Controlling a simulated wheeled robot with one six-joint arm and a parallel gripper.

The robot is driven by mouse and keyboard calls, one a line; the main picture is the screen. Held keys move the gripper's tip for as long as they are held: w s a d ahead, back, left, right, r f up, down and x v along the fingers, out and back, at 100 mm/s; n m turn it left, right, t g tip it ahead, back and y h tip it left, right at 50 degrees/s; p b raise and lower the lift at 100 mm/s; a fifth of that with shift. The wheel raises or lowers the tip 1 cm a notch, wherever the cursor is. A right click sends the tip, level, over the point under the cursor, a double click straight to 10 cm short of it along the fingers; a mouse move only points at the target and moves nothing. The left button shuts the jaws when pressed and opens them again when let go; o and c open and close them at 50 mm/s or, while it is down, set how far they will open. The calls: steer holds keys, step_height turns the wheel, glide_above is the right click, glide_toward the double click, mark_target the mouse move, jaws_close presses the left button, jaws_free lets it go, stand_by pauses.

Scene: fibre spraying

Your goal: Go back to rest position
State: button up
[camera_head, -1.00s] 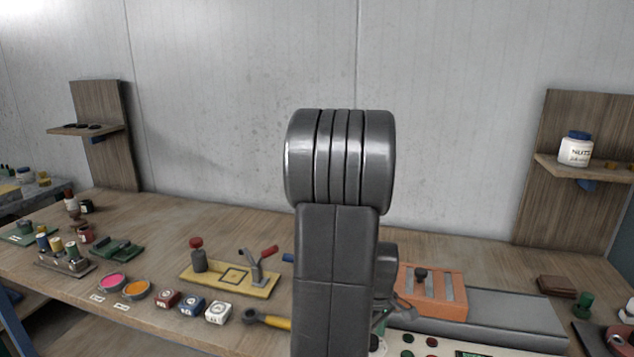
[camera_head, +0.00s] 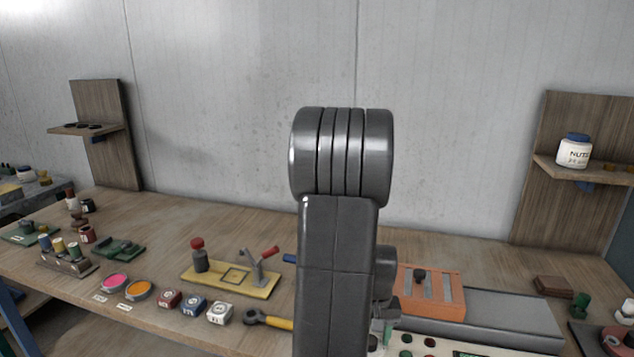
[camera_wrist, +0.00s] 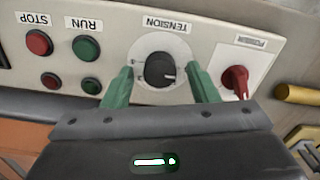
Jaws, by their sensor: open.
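My gripper (camera_wrist: 160,88) shows in the wrist view as two green fingers, spread apart. The black tension knob (camera_wrist: 160,70) on the control panel (camera_wrist: 122,50) lies between the fingers in the picture; I cannot tell how far the fingertips are from the panel. Nothing shows gripped.
The panel carries red (camera_wrist: 38,43) and green (camera_wrist: 86,48) buttons and a red power switch (camera_wrist: 236,80). A nuts jar (camera_head: 573,153) stands on the right shelf.

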steer(key=shift+m+p, duration=0.55)
steer(key=shift+m, duration=1.45)
